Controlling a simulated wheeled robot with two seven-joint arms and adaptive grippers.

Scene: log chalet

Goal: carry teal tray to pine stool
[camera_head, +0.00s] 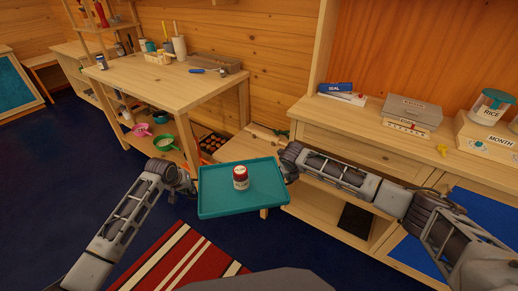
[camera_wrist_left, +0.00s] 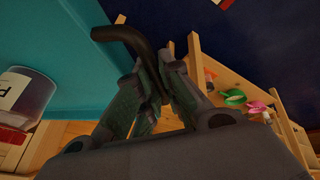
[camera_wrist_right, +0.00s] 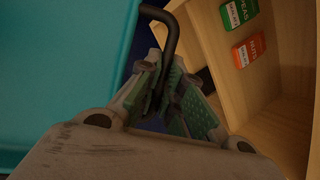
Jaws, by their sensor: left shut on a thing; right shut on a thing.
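The teal tray (camera_head: 268,192) is held up between my two grippers, roughly level, with a red-lidded jar (camera_head: 240,178) upright on it. My left gripper (camera_head: 190,184) is shut on the tray's dark handle (camera_wrist_left: 125,36) at its left side. My right gripper (camera_head: 289,173) is shut on the other dark handle (camera_wrist_right: 168,28) at its right side. Tray and jar also show in the left wrist view. A low pale wooden top (camera_head: 238,147), apparently the pine stool, is just behind the tray and partly hidden by it.
A wooden workbench (camera_head: 165,88) with loose items stands at the back left. A long wooden cabinet (camera_head: 375,150) with boxes and a rice jar (camera_head: 489,107) on top runs along the right. A striped rug (camera_head: 180,258) lies in front on dark blue floor, clear at left.

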